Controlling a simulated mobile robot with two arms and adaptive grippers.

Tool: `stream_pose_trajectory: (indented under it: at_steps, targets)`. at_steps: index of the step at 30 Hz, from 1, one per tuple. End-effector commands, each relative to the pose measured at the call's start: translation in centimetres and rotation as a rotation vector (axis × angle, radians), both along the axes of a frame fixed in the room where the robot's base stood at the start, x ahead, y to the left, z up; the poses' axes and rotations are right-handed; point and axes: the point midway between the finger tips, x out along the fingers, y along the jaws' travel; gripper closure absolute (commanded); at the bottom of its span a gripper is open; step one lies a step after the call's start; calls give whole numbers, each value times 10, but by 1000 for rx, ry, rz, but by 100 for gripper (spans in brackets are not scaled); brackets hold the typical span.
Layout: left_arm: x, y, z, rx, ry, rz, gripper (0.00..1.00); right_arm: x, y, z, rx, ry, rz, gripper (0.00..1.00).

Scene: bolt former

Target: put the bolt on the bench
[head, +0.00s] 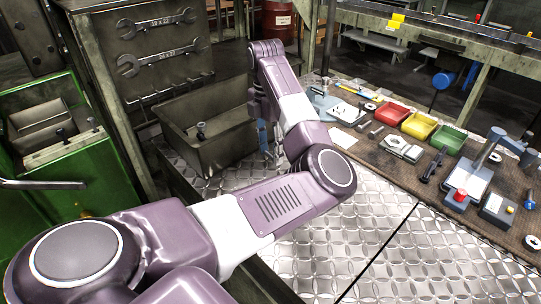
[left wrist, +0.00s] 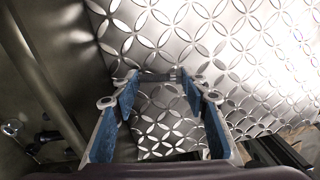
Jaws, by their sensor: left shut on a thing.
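My left gripper (head: 264,138) is mostly hidden behind my own arm in the head view, with only a bit of blue finger pad showing. My right gripper is not in view.
A grey metal bin (head: 227,152) with another bolt (head: 201,130) stands left of the gripper. A green machine (head: 75,170) is at far left. The bench holds red (head: 391,112), yellow (head: 419,126) and green (head: 447,139) trays, a stand and tools, with small bare patches between.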

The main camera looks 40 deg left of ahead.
Motion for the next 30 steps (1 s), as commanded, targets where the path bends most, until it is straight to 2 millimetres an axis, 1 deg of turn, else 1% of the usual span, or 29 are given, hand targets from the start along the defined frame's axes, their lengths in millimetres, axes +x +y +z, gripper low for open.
stream_pose_trajectory:
  at_steps: [1, 4, 11, 15, 16, 20, 30]
  targets:
    - [-1, -1, -7, -2, 5, -1, 83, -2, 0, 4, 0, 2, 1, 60]
    - [-1, -1, -19, -2, 2, -1, 83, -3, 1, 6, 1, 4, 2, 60]
    - [0, -1, -22, -1, 0, -1, 83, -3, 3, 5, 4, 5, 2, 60]
    - [0, -1, -27, -1, 0, -1, 83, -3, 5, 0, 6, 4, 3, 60]
    - [0, -1, -25, -1, 0, -1, 57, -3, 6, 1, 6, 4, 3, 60]
    - [0, -1, -25, -1, 0, -1, 43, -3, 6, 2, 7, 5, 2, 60]
    - [0, 0, -22, -1, 0, 0, 42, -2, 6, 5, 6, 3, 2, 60]
